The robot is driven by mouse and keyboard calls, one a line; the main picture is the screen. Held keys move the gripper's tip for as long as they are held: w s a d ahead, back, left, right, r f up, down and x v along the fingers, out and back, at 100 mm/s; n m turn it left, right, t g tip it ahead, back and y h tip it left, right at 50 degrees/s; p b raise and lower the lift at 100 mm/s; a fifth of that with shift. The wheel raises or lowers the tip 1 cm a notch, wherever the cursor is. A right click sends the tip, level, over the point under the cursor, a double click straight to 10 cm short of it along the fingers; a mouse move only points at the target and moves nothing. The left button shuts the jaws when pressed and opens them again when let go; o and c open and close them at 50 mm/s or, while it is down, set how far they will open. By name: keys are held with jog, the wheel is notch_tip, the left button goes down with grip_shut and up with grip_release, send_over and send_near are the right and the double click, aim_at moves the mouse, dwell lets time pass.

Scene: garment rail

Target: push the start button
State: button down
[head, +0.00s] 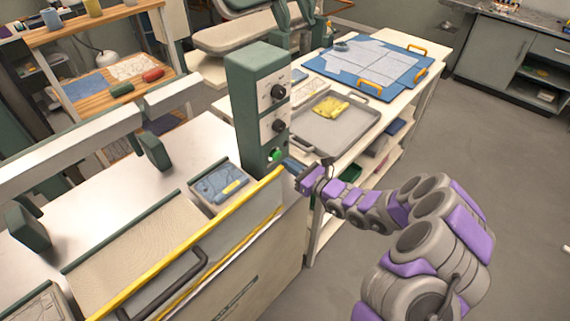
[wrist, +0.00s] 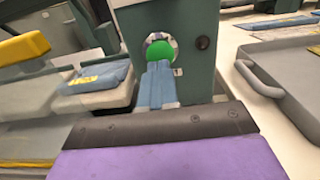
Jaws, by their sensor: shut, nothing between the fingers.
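The green start button (head: 277,156) sits low on the front of a green control box (head: 257,95), below two black knobs. In the wrist view the button (wrist: 172,53) is round and bright green inside a metal ring. My gripper (head: 290,164) is shut and empty, just in front of the button.
A yellow-edged machine front (head: 190,243) with a black handle lies below and left. A grey tray (head: 334,126) with a yellow cloth (head: 331,107) stands on the table to the right. A small tray with a blue cloth (head: 220,184) lies left of the box. Open floor is at right.

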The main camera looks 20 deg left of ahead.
jog(key=shift+x, duration=0.9)
jog(key=shift+w+r, duration=0.1)
